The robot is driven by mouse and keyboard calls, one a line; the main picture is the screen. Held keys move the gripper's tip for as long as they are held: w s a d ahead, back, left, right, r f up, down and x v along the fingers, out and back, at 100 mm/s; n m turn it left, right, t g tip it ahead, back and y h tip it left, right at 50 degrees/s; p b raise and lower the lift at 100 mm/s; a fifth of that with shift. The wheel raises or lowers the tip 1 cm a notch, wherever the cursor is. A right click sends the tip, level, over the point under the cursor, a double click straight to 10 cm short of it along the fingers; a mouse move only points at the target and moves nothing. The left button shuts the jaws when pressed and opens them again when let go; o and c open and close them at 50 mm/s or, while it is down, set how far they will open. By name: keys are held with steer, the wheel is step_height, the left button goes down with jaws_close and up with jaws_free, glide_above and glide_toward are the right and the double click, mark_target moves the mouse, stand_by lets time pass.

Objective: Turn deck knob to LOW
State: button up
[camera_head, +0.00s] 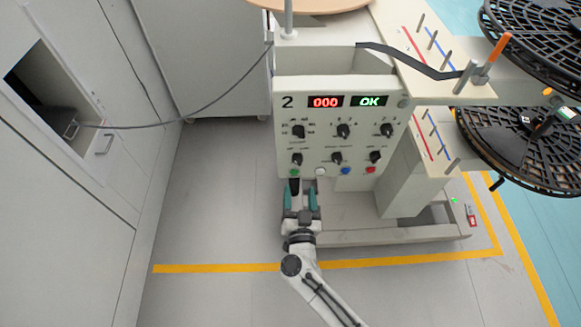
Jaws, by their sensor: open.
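The control panel (283,110) of station 2 faces me, with several black knobs in two rows. The upper row has a left knob (298,131), a middle knob (343,131) and a right knob (386,130). The lower row has a left knob (296,159), a middle knob (336,158) and a right knob (375,157). The labels are too small to read, so I cannot tell which is the deck knob or its setting. My gripper (301,190), with teal fingers, is open just below the panel's lower left. A small dark shape shows by its left finger.
Green (294,172), white (320,172), blue (345,170) and red (370,169) buttons line the panel bottom. Black reels (530,150) stand at right. A grey cabinet (70,220) is at left. Floor between is clear.

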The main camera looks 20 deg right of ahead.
mark_target(298, 164)
steer(key=b+x, duration=0.1)
steer(key=x, duration=0.9)
steer(key=c, duration=1)
